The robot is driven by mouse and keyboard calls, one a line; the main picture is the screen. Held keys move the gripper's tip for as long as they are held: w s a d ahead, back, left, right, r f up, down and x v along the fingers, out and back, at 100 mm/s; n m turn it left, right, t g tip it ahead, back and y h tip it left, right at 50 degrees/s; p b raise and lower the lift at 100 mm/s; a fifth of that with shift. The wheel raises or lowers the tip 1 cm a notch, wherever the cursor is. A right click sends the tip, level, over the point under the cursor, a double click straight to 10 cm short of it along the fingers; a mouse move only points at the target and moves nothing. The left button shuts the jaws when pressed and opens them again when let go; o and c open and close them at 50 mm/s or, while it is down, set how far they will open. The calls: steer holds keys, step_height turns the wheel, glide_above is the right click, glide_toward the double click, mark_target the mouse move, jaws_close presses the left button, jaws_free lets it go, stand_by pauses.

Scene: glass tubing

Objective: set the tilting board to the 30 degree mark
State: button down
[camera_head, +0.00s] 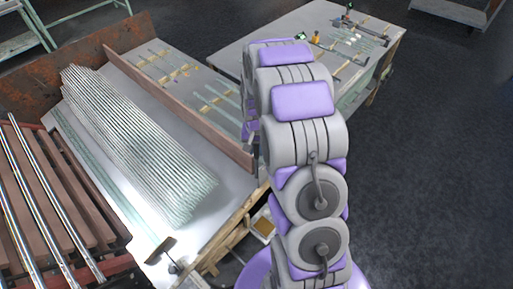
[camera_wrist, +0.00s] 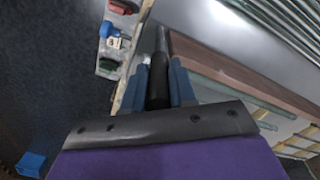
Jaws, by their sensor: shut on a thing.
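In the wrist view, my gripper (camera_wrist: 159,80) has its blue fingers closed around a black handle (camera_wrist: 158,88). A grey shaft (camera_wrist: 163,42) runs on from it, beside the wooden table edge. A pale board (camera_head: 215,195) carries a slanted bundle of glass tubes (camera_head: 135,140) in the head view. I cannot tell whether this is the tilting board, or read its angle; no 30 degree mark is legible. In the head view my arm hides my gripper and the held handle.
A brown divider (camera_head: 180,108) runs beside the tube bundle, with loose tubes beyond. A roller rack (camera_head: 40,205) stands at left, and a second table (camera_head: 290,28) with small fixtures behind. A small black-headed tool (camera_head: 161,249) is at the front edge. Dark floor (camera_head: 440,150) at right is clear.

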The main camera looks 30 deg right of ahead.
stand_by(0.4)
steer(key=w+d+f+g+y+p, duration=0.1)
steer(key=w+d+f+g+y, duration=0.1)
steer(key=d+y, duration=0.3)
steer(key=shift+w+d+f+p, duration=0.3)
steer(key=shift+w+d, duration=0.45)
steer(key=shift+d, duration=1.4)
steer(key=shift+d+y, duration=0.15)
steer(key=shift+y, duration=0.15)
steer(key=c, duration=0.9)
jaws_free()
